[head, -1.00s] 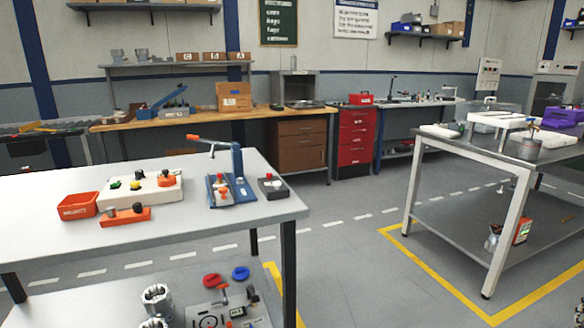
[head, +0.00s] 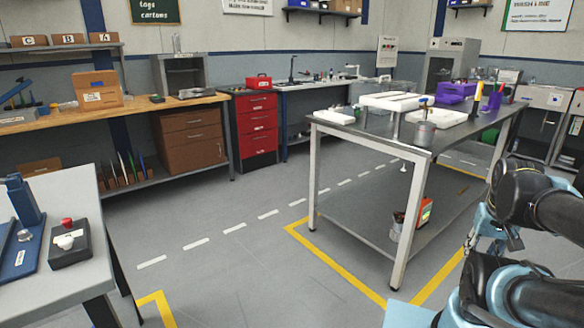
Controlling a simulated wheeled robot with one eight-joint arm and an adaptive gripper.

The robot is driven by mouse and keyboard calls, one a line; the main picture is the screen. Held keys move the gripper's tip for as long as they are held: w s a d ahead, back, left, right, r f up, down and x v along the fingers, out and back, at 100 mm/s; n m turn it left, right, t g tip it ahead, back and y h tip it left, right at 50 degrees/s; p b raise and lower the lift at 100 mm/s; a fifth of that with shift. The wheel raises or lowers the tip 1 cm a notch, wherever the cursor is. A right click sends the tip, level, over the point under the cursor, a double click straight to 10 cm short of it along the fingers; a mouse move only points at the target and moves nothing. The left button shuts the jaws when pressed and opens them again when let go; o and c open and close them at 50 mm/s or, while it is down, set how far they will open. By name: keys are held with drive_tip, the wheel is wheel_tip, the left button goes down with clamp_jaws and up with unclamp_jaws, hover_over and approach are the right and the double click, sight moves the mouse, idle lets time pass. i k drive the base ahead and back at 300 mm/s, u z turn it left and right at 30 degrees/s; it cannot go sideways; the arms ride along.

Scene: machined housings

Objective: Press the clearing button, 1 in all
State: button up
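A dark button box (head: 70,247) sits near the right edge of the light table at the left of the head view. It carries a red button (head: 67,224) and a white button (head: 65,242), with a small pale label I cannot read. I cannot tell whether either is the clearing button. Part of a blue fixture (head: 20,240) stands to its left, cut off by the frame edge. My arm shows folded at the right, far from the box. I cannot make out my gripper's fingers in the frame.
The light table (head: 65,190) is at the left. A grey worktable (head: 365,138) with white trays and purple bins stands at the right, above a yellow floor outline. Open grey floor (head: 240,265) lies between them. A wooden bench (head: 130,112) and red drawer cabinet (head: 256,130) line the back.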

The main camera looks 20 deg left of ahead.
sight(67, 221)
drive_tip(key=i, duration=0.9)
drive_tip(key=u, duration=3.6)
drive_tip(key=i, duration=1)
